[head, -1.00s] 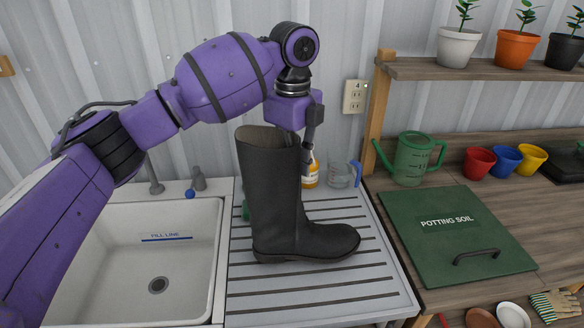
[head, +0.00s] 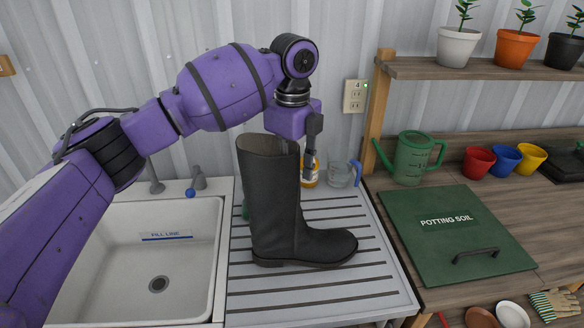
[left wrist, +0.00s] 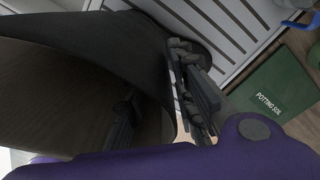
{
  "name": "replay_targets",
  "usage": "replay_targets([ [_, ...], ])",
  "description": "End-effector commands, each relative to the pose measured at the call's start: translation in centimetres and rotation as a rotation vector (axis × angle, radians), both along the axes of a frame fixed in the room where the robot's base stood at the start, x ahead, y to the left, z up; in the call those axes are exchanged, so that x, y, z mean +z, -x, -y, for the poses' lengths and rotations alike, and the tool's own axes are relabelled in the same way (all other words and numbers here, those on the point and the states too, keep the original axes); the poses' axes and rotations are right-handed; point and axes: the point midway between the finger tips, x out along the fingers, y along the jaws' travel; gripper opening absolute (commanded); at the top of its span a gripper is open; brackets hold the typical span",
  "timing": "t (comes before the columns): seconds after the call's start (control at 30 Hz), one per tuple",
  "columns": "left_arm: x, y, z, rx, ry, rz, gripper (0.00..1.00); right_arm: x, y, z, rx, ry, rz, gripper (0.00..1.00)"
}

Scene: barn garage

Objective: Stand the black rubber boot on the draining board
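The black rubber boot (head: 275,205) stands upright on the ribbed draining board (head: 330,295), its toe pointing right. Its sole appears to rest on the board. My left gripper (head: 298,162) reaches down over the right side of the boot's top rim. One finger is inside the shaft and the other is outside it. In the left wrist view, the boot's wall (left wrist: 105,45) passes between the spread fingers of the gripper (left wrist: 160,108), with space beside the inner finger. The inner fingertip is hidden in the head view. My right gripper is not in view.
The white sink (head: 215,265) lies left of the board. An orange-labelled bottle (head: 311,180) and a clear measuring jug (head: 341,175) stand behind the boot. A green potting soil lid (head: 450,230) and watering can (head: 410,157) are on the right bench. The board's front is bare.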

Motion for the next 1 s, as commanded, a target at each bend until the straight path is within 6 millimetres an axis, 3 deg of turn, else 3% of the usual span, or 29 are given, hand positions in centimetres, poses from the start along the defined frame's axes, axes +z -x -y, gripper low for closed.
replay_targets([
  [0.17,1.5,-0.1,0.1,0.0,0.002,0.001,0.23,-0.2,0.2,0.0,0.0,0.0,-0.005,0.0],
  [0.63,10.9,-0.2,0.0,0.002,-0.002,0.002,0.23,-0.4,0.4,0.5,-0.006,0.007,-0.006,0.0],
  [0.8,12.2,-0.2,0.1,0.001,0.0,0.001,0.23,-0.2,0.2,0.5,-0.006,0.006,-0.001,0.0],
  [1.0,12.3,-0.2,0.1,0.001,0.0,-0.002,0.23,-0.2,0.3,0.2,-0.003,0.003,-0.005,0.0],
])
